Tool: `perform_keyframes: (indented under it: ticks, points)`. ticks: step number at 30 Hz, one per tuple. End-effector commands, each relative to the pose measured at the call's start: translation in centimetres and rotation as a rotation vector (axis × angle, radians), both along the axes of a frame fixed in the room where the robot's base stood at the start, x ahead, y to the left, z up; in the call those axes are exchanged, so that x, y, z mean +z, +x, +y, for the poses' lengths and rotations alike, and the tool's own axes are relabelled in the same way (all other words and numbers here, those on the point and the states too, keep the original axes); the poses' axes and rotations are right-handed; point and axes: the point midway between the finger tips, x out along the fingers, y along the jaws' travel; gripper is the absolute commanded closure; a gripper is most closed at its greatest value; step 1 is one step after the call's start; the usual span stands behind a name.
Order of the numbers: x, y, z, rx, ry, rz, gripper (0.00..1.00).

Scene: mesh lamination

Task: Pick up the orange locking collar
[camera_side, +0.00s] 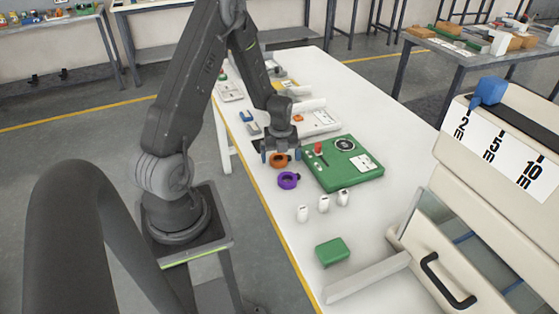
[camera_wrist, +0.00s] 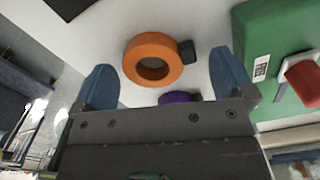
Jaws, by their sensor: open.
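The orange locking collar (camera_side: 278,160) is a thick ring with a small dark block on one side. It lies on the white table just below my gripper (camera_side: 281,154). In the wrist view the orange collar (camera_wrist: 152,60) shows ahead of and between the two blue fingertips of my gripper (camera_wrist: 165,82). The fingers are wide apart and nothing is held. The exact height gap between the fingers and the collar is hard to tell.
A purple collar (camera_side: 288,180) lies just nearer on the white table (camera_side: 300,245). A green panel box (camera_side: 343,164) with a red knob stands close to the right. Several small white pieces (camera_side: 323,204) and a green block (camera_side: 332,251) lie further forward.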

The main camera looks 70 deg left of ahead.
Motion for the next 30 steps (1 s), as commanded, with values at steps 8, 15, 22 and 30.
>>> perform_keyframes:
  ticks: [8,15,22,30]
  points:
    - [-0.56,0.02,0.03,0.000,0.001,-0.001,0.00]
    - [-0.54,0.02,0.03,0.000,0.001,-0.001,0.20]
    - [-0.53,0.01,0.03,0.000,0.001,-0.001,0.42]
    - [-0.51,0.03,0.03,0.000,0.002,-0.002,0.51]
